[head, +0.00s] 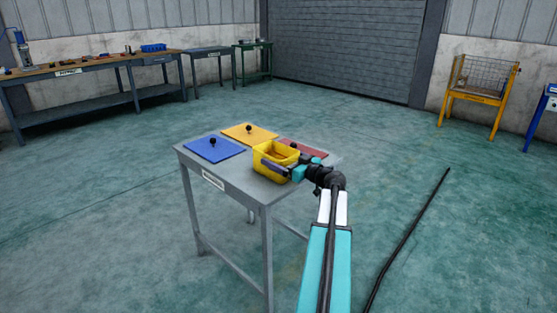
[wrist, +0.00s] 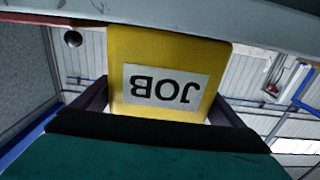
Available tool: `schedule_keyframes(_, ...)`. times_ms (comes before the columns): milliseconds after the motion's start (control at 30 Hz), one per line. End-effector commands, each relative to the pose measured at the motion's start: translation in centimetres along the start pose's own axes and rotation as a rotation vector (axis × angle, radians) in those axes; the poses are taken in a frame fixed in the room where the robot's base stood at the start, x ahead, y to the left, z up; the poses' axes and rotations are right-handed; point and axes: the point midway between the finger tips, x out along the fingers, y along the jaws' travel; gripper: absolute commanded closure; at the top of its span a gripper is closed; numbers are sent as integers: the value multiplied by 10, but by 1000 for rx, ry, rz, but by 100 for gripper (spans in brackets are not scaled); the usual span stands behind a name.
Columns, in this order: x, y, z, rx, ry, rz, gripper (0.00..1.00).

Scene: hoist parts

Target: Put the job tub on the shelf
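The job tub (head: 268,173) is a yellow open-topped box standing upright on the near right part of a grey table. In the wrist view the tub (wrist: 168,45) appears upside down, with a white JOB label facing the camera. My gripper (head: 284,163) is at the tub's right end, level with it. One dark finger lies along the tub's near side. In the wrist view my gripper (wrist: 160,105) has a finger on each side of the tub, very close to it. Whether both fingers press on it is unclear. I cannot pick out the shelf for certain.
The grey table (head: 235,185) also holds a blue plate (head: 214,149), a yellow plate (head: 262,132) and a red plate (head: 312,150), with black knobs. A long workbench (head: 90,72) stands back left, a yellow wire-basket stand (head: 478,90) back right. The green floor between is mostly clear.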

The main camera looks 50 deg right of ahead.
Motion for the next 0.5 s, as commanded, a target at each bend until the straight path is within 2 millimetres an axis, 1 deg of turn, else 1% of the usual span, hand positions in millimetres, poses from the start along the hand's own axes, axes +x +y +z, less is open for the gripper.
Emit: schedule_keyframes(500, 0, 0, -4, 1, 0, 1, 0)
